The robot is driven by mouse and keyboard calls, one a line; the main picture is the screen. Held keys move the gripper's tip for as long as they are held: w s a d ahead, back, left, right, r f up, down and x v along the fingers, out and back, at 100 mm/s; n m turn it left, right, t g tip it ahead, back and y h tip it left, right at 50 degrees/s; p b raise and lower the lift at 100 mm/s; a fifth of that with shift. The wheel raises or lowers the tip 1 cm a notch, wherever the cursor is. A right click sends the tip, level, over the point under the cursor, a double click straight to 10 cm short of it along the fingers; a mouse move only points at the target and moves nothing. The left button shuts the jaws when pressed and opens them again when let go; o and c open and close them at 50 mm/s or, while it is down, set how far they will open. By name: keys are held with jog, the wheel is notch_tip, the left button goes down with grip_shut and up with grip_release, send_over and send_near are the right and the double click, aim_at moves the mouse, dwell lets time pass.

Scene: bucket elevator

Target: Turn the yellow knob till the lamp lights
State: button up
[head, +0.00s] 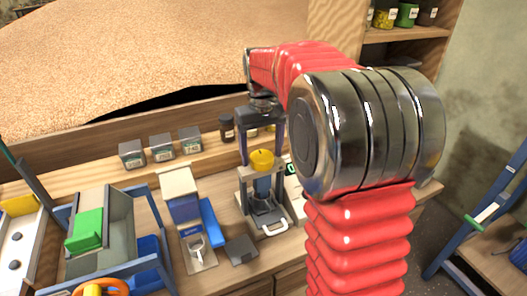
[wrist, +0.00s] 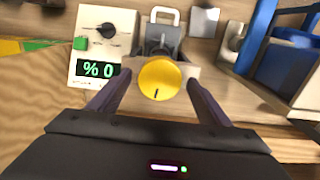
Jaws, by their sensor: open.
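The yellow knob (wrist: 160,78) is round with a dark mark near its lower edge in the wrist view. It sits on top of a small press-like stand, and in the head view the knob (head: 262,160) shows just below my gripper. My gripper (wrist: 158,90) is open, with one dark finger on each side of the knob and none clearly touching it. In the head view my gripper (head: 262,150) points down from above. A meter box (wrist: 88,70) beside the stand shows a green "% 0" and carries a dark dial and a green piece. I cannot make out a lit lamp.
A blue and white device (head: 182,200) stands left of the knob's stand. Several small labelled boxes (head: 162,147) line the ledge behind. A blue frame with a green block (head: 86,228) is further left. A small grey block (head: 241,250) lies in front.

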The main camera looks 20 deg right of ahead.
jog(key=c, duration=1.1)
jog(key=shift+o, duration=0.2)
jog(key=shift+d, duration=0.2)
jog(key=shift+a, duration=0.1)
jog(key=shift+m, duration=0.3)
jog(key=m, duration=0.8)
jog(key=shift+a+m, duration=0.1)
jog(key=shift+m, duration=0.2)
